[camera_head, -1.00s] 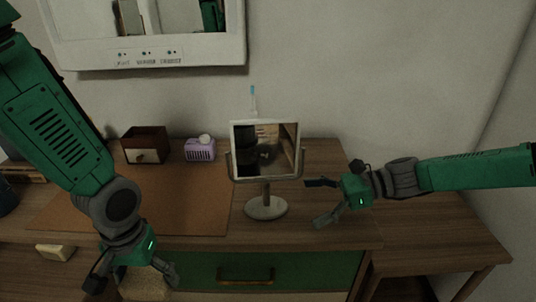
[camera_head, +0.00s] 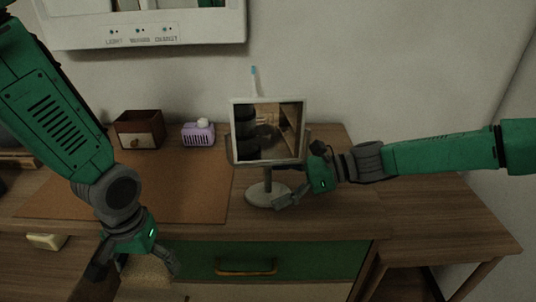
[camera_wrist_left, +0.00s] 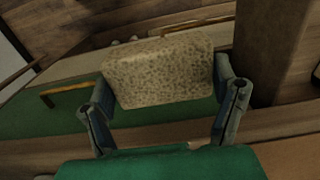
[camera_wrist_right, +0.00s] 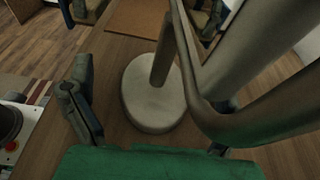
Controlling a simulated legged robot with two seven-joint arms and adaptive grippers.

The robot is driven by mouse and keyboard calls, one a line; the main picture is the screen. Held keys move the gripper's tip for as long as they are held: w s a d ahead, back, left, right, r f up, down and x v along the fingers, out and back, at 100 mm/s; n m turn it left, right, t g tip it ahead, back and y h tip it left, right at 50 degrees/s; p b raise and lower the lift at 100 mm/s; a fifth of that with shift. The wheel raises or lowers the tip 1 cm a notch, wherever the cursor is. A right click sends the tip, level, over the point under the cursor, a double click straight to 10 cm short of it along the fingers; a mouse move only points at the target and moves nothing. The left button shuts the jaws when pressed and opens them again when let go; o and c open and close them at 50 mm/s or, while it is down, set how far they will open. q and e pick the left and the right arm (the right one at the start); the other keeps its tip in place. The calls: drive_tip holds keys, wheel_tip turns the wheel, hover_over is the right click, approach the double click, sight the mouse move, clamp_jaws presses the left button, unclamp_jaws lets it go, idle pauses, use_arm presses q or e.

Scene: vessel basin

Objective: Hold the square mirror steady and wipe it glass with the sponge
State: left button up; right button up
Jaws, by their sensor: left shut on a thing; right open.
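The square mirror (camera_head: 268,130) stands upright on a round base (camera_head: 267,194) near the right part of the dresser top. In the right wrist view its base (camera_wrist_right: 153,96) and curved frame arm (camera_wrist_right: 196,75) are close. My right gripper (camera_head: 294,176) is open at the mirror's right side, its fingers on either side of the frame area; whether it touches is unclear. My left gripper (camera_head: 134,268) is shut on a tan speckled sponge (camera_wrist_left: 160,70), held in front of the dresser's front edge at the left. The sponge is partly hidden in the head view.
A brown mat (camera_head: 180,190) covers the dresser's left part. A pale block (camera_head: 46,241) lies at lower left. A toothbrush (camera_head: 255,80) stands behind the mirror.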

use_arm(q)
drive_tip(key=shift+f, duration=0.1)
use_arm(e)
drive_tip(key=shift+a+f, duration=0.2)
drive_tip(key=shift+a, duration=0.25)
use_arm(q)
drive_tip(key=shift+d, duration=0.1)
use_arm(e)
drive_tip(key=shift+d, duration=0.1)
drive_tip(key=c, duration=0.5)
clamp_jaws()
